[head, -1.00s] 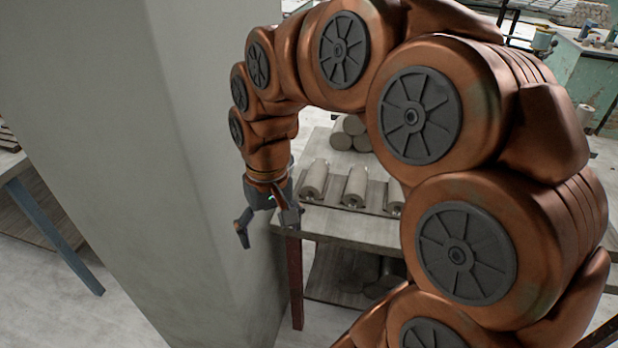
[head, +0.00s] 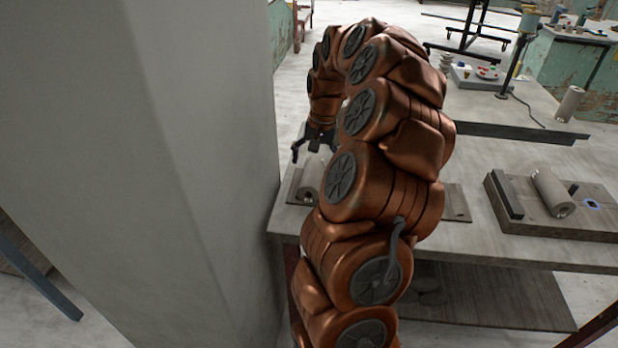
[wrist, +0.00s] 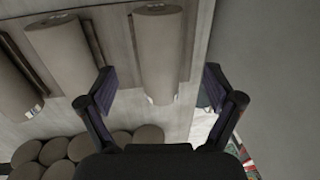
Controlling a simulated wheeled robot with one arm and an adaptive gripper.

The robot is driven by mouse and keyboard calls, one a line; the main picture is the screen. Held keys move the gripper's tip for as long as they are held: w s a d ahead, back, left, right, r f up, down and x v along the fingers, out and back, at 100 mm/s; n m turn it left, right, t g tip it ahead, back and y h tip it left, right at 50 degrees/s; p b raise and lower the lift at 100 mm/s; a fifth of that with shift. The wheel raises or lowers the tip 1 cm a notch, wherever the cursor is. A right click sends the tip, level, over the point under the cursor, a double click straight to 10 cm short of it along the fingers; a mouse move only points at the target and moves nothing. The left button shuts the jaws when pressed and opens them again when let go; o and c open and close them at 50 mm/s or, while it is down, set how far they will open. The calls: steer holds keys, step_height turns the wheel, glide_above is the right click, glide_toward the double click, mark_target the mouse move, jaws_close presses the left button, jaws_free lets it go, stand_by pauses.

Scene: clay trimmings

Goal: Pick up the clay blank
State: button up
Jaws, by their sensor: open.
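Grey clay blanks lie in the wrist view. One cylindrical clay blank (wrist: 158,45) is in the gap between the fingers of my gripper (wrist: 158,76), running lengthwise away from it. Another blank (wrist: 70,62) lies to its left, with a third partly cut off at the left edge. The fingers are open, one on each side of the middle blank's line, and hold nothing. In the head view my gripper (head: 305,148) is just above a clay blank (head: 310,178) on a board at the table's left end. My arm hides most of that board.
A pale pillar (head: 150,150) stands close to the left of my gripper. Stacked round clay ends (wrist: 85,150) show at lower left in the wrist view. A wooden board (head: 515,215) with a cylinder (head: 552,190) sits at right on the table; another cylinder (head: 570,103) is farther back.

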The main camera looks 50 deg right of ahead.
mark_target(312, 176)
steer(key=shift+w+a+f+p, duration=0.1)
steer(key=shift+a+f+p, duration=0.1)
steer(key=shift+f, duration=0.9)
steer(key=shift+a+f+p, duration=0.1)
steer(key=shift+f+p, duration=0.15)
steer(key=shift+f, duration=0.9)
steer(key=shift+w+a+f+p, duration=0.1)
steer(key=shift+a+f+p, duration=0.1)
steer(key=shift+f, duration=0.9)
steer(key=shift+d, duration=0.1)
steer(key=c, duration=1.7)
steer(key=shift+r, duration=0.1)
jaws_close()
steer(key=shift+r, duration=0.1)
